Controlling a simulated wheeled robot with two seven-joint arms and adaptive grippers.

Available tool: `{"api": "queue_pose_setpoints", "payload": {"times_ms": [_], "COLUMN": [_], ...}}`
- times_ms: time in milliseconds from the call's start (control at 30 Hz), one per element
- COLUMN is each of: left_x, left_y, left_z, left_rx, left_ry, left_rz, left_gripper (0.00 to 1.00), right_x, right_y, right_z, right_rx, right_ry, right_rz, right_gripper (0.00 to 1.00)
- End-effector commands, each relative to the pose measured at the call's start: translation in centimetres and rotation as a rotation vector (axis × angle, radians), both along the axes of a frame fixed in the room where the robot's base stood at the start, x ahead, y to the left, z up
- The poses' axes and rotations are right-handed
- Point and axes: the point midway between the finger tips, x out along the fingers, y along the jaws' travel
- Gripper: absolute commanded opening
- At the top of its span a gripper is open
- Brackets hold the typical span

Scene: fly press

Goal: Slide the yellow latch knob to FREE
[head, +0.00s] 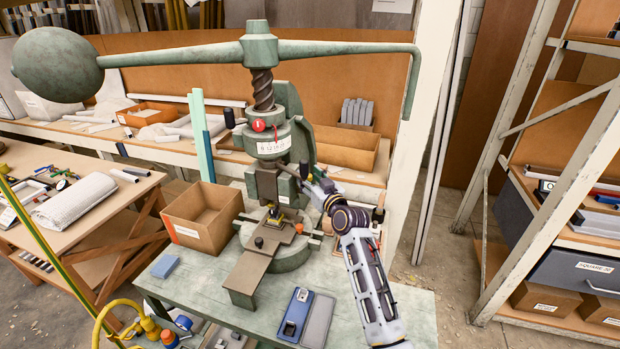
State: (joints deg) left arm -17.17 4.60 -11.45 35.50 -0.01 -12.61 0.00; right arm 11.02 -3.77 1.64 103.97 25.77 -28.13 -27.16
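The green fly press (272,150) stands on a pale green bench, with a long weighted lever across its top. No FREE marking is readable. My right gripper (306,172) is at the right side of the press, by the frame below the dial collar. Its fingers are small and dark against the press, so I cannot tell whether they are open, or whether they touch anything. My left gripper is not in view.
A red knob (259,125) sits on the press collar above a white scale. An open cardboard box (203,215) stands left of the press. A blue block (165,266) and a blue-grey case (296,314) lie on the bench.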

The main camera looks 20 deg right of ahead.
Motion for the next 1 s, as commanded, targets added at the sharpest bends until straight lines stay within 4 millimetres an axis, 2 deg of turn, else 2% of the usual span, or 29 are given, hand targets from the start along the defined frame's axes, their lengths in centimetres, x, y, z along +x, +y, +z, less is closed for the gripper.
{"api": "queue_pose_setpoints", "payload": {"times_ms": [267, 600, 1000], "left_x": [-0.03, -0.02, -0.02], "left_y": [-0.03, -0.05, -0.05], "left_z": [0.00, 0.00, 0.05], "left_rx": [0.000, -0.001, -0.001], "left_ry": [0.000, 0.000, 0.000], "left_rz": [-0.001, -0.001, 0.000], "left_gripper": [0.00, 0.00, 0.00], "right_x": [0.04, 0.02, -0.22], "right_y": [0.01, 0.01, -0.40], "right_z": [-0.04, -0.06, -0.12], "right_rx": [0.000, 0.000, 0.000], "right_ry": [0.000, 0.001, 0.002], "right_rz": [0.000, 0.000, -0.001], "right_gripper": [0.45, 0.01, 0.00]}}
